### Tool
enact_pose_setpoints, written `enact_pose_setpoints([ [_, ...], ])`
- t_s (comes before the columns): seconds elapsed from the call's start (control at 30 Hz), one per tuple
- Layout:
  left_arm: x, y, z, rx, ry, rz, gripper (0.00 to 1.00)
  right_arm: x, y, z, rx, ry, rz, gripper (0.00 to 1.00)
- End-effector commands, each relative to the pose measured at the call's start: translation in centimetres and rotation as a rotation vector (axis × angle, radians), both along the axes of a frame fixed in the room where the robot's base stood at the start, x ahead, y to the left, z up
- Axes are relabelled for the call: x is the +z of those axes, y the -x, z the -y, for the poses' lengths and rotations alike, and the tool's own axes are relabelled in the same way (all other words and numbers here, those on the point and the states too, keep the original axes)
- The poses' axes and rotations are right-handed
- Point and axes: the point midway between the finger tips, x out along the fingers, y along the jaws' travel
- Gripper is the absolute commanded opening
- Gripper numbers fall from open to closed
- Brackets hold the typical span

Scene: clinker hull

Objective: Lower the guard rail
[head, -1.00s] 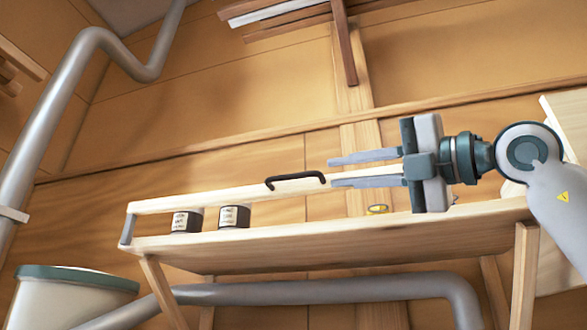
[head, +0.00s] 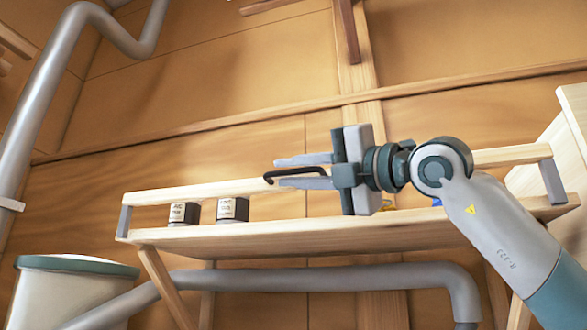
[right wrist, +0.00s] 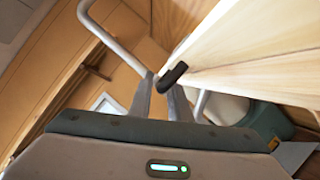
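The guard rail (head: 165,195) is a pale wooden bar along the front of a wall shelf (head: 300,238). It stands raised above the shelf's front edge on grey end arms (head: 124,221). A black handle (head: 270,176) is on the rail's front. My right gripper (head: 280,172) comes in from the right, its two fingers above and below the handle with a gap between them. In the right wrist view the handle (right wrist: 172,75) shows at the fingertips (right wrist: 160,98); contact cannot be told. My left gripper is not in view.
Two dark tins with white labels, one on the left (head: 184,213) and one beside it (head: 232,209), stand on the shelf behind the rail. A grey pipe (head: 320,279) runs below the shelf. A white bin with a green rim (head: 75,290) stands at lower left.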

Motion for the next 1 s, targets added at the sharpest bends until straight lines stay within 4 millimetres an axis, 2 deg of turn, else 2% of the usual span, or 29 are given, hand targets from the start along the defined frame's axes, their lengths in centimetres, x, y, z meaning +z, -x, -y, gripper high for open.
enact_pose_setpoints([
  [0.07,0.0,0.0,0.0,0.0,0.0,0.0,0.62,0.0,0.0,0.0,0.0,0.0,0.0,0.17],
  [0.17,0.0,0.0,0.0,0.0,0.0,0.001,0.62,0.0,0.0,0.0,0.0,0.0,0.0,0.0],
  [0.57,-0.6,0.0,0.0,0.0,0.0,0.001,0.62,-0.3,0.2,-0.1,0.001,0.006,0.017,0.0],
  [0.77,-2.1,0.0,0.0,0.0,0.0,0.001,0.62,-0.9,0.6,-0.2,0.001,0.025,0.078,0.0],
  [1.0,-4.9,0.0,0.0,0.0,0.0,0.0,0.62,-2.0,1.5,-0.6,0.002,0.071,0.217,0.0],
])
